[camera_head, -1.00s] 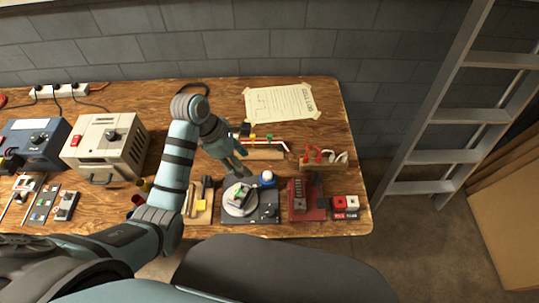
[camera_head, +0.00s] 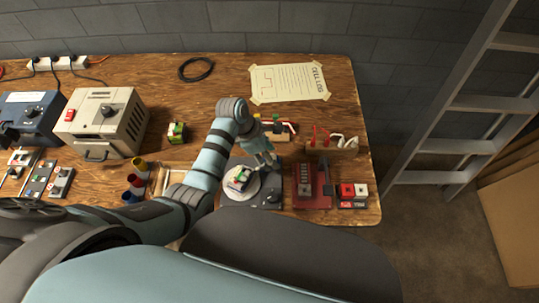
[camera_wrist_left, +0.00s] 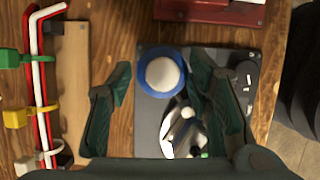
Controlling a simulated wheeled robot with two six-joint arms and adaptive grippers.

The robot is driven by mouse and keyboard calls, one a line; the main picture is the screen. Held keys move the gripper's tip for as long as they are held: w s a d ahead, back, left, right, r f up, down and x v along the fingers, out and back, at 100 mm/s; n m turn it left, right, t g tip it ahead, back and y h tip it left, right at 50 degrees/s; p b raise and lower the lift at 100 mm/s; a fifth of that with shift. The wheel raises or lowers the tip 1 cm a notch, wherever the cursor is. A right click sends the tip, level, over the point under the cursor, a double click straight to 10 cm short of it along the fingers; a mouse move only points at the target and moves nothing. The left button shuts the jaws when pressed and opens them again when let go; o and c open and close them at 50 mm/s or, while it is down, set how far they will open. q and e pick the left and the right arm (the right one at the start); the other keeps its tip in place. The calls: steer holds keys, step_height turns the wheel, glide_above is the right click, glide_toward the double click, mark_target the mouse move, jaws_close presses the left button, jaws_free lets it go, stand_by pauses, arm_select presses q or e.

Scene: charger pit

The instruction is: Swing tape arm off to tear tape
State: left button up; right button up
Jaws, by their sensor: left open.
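The taping fixture is a dark base plate (camera_head: 268,199) near the front edge of the table, with a pale round disc (camera_head: 231,195) on it. A small green and white cell pack (camera_head: 240,178) sits on the disc. In the left wrist view a blue-rimmed tape roll (camera_wrist_left: 163,73) with a white centre lies at one corner of the base plate (camera_wrist_left: 226,60). My left gripper (camera_wrist_left: 160,62) is open, with one finger on each side of the roll. I cannot tell whether either finger touches it. In the head view my left gripper (camera_head: 270,161) hides the roll. My right gripper is not in view.
A wooden rack with red and white wires (camera_wrist_left: 75,90) is beside the left finger. A red device (camera_head: 309,188), a block of connectors (camera_head: 330,148) and red and white buttons (camera_head: 348,190) stand to the right. Coloured cups (camera_head: 138,178) stand left of my arm.

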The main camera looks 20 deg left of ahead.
arm_select(q)
steer(key=shift+s+r, duration=0.15)
steer(key=shift+c, duration=0.9)
jaws_close()
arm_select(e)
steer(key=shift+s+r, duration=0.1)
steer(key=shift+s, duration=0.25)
